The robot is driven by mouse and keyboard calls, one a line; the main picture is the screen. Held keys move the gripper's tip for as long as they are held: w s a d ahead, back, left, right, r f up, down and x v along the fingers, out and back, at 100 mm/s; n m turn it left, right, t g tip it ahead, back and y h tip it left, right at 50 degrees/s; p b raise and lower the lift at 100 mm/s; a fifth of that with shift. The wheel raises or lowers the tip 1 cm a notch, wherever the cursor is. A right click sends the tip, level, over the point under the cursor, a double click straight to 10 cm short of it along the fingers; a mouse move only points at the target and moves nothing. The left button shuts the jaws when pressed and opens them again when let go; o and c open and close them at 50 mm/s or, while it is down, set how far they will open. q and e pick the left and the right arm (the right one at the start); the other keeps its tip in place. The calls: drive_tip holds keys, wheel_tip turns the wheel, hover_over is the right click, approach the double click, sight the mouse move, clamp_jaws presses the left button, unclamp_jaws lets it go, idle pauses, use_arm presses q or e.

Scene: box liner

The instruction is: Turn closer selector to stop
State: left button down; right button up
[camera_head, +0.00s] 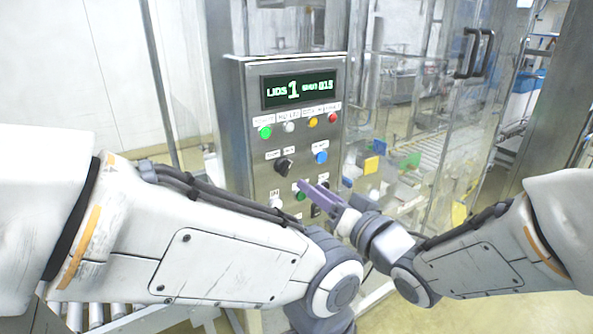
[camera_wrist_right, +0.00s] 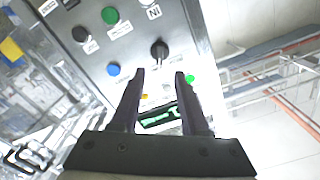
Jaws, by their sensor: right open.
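A grey control panel (camera_head: 264,185) carries two black selectors with small labels I cannot read. One selector (camera_head: 284,165) is left of the blue button (camera_head: 321,157); the other (camera_head: 316,211) is lower, partly behind my right gripper. My right gripper (camera_head: 311,187) is open, its two purple fingers pointing at the panel below and right of the upper selector. In the right wrist view, where the panel appears upside down, the upper selector (camera_wrist_right: 159,50) lies just beyond the open fingertips (camera_wrist_right: 160,74), roughly in line with the gap. Nothing is between the fingers. My left gripper is out of view.
A lower green button (camera_head: 300,197) sits near my right fingers. A clear guarded conveyor (camera_head: 425,150) stands right of the panel. My left arm crosses in front.

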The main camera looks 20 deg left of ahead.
sight(288, 170)
drive_tip(key=p+x, duration=0.2)
drive_tip(key=x, duration=0.5)
drive_tip(key=shift+w+a+r+p, duration=0.1)
drive_tip(key=shift+w+a+p, duration=0.1)
drive_tip(key=shift+p, duration=0.1)
drive_tip(key=shift+w+a, duration=0.35)
drive_tip(key=shift+a, duration=0.1)
clamp_jaws()
